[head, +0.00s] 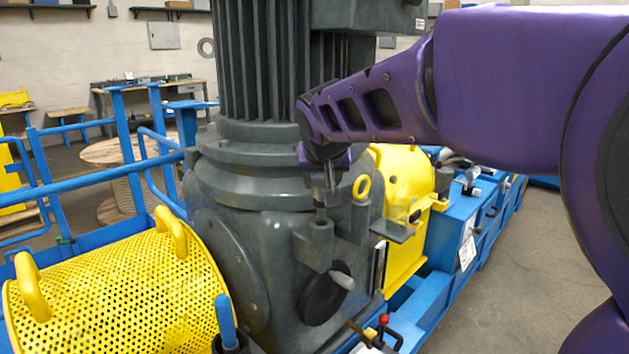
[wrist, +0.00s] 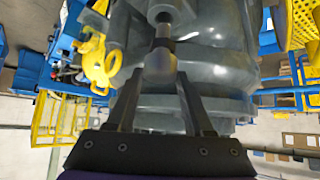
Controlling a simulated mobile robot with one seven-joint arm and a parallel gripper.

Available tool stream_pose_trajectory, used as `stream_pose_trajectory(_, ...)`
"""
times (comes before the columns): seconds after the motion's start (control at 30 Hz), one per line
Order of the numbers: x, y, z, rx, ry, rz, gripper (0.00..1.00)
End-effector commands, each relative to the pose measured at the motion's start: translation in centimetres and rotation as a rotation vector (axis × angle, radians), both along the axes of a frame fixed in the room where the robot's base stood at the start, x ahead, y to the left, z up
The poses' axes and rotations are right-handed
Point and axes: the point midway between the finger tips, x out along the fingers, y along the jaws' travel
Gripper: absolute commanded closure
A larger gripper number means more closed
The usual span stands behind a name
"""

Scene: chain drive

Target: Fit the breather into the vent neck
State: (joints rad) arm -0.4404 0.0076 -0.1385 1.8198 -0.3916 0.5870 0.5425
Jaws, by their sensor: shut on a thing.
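My gripper (head: 329,178) points down beside the dark grey gearbox housing. In the wrist view my gripper (wrist: 160,78) is shut on the breather (wrist: 161,62), a grey rounded cap with a narrower dark stem. In the head view the breather (head: 322,205) is small and partly hidden by the fingers. It stands roughly upright over the vent neck (head: 314,240), a grey boss on the housing's side. In the wrist view the stem points at the round mouth of the vent neck (wrist: 164,14). I cannot tell whether the stem's end is inside the neck.
A yellow lifting ring (head: 361,187) and a flat grey bracket (head: 392,229) stand close to the right of my gripper. The ribbed motor (head: 265,60) rises behind. A yellow perforated guard (head: 130,290) lies at the left. Bare floor shows at the right.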

Motion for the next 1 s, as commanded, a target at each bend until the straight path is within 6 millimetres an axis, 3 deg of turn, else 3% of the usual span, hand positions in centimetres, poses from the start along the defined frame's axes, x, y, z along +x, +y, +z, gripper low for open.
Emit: stream_pose_trajectory(1.0, 0.0, 0.0, -2.2, 0.000, 0.000, 0.000, 1.00)
